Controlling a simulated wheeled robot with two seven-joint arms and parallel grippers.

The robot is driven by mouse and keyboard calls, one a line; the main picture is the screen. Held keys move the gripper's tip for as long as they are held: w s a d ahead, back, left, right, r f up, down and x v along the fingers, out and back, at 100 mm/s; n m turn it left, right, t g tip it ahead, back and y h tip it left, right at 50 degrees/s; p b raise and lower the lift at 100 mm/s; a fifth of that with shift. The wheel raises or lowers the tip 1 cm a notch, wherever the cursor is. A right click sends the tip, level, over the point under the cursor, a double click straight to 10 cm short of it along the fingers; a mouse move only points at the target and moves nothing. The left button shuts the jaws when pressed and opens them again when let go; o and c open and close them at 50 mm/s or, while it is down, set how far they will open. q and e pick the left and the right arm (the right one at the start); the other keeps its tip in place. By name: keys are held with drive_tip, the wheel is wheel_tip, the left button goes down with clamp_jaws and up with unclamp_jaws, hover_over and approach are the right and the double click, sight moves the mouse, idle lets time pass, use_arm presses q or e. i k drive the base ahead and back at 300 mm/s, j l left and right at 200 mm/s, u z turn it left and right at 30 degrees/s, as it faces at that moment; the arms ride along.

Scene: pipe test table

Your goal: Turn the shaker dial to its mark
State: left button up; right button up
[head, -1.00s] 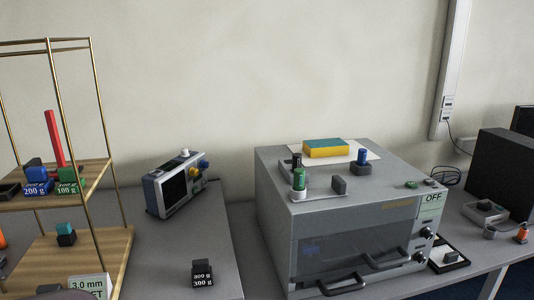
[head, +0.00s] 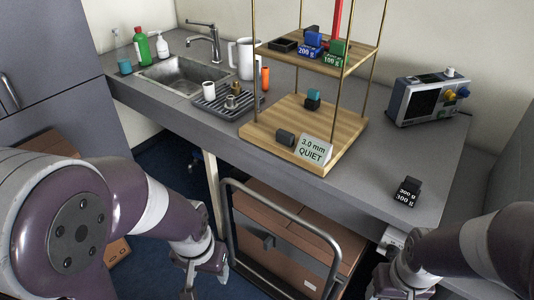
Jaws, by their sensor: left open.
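A wooden two-level stand (head: 355,130) with brass rods stands on the grey counter. I cannot tell whether this block is the shaker dial; no dial mark is readable. My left gripper (head: 205,282) is open and empty, low in front of the counter and well apart from the stand. My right gripper (head: 388,291) is at the bottom right, partly cut off by the frame; its jaws are unclear.
Weights, including a blue 200 g weight (head: 309,45), sit on the upper shelf. A black 300 g weight (head: 406,192) and an instrument (head: 425,98) stand to the right. A sink (head: 183,75) and drying tray (head: 227,101) are left. A cart rail (head: 280,208) and boxes stand below the counter.

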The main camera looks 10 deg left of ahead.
sight(392, 250)
drive_tip(key=z, duration=0.95)
